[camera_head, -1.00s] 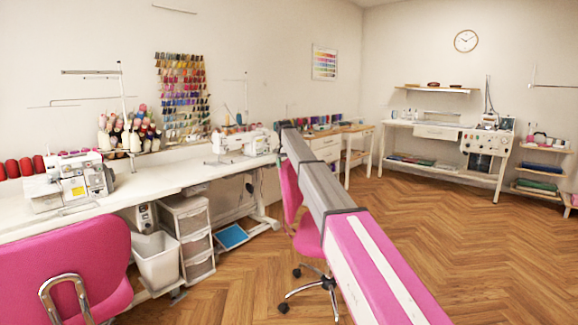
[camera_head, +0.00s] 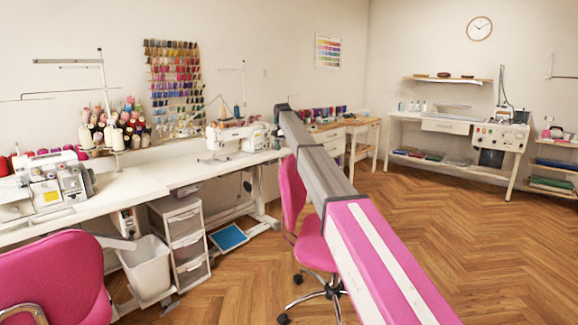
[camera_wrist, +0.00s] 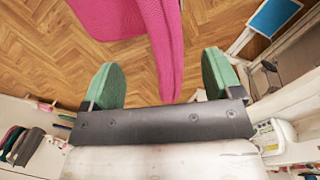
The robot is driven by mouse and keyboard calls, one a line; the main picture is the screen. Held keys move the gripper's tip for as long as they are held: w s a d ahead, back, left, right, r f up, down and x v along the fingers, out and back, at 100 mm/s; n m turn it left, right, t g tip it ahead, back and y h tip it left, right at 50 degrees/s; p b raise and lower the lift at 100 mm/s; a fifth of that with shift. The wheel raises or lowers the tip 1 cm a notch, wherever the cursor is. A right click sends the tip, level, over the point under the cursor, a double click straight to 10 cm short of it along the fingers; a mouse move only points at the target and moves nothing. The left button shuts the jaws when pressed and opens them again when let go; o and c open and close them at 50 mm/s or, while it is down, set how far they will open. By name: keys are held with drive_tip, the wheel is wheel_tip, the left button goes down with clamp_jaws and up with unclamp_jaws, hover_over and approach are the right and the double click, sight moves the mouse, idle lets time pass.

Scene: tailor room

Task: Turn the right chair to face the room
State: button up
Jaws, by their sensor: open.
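The right chair (camera_head: 291,196) is pink, with a wheeled metal base (camera_head: 318,291). It stands at the middle of the room's left-hand worktable, its backrest upright and its seat to the right of the backrest. My arm passes in front of it and hides part of the backrest and seat. In the wrist view, my gripper (camera_wrist: 163,76) is open with two green finger pads apart. The pink chair back (camera_wrist: 172,50) shows between the pads in the picture, without visible contact. In the head view the fingers cannot be made out.
Another pink chair (camera_head: 58,277) is at the lower left. The white worktable (camera_head: 130,193) holds sewing machines (camera_head: 238,136). Under it are a white bin (camera_head: 147,267), a drawer unit (camera_head: 180,240) and a blue pad (camera_head: 229,238). Wooden floor (camera_head: 440,235) is clear to the right.

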sight(288, 160)
drive_tip(key=f, duration=0.6)
drive_tip(key=d+f, duration=0.1)
drive_tip(key=f, duration=0.2)
drive_tip(key=shift+s+d+f, duration=0.1)
drive_tip(key=shift+f, duration=0.2)
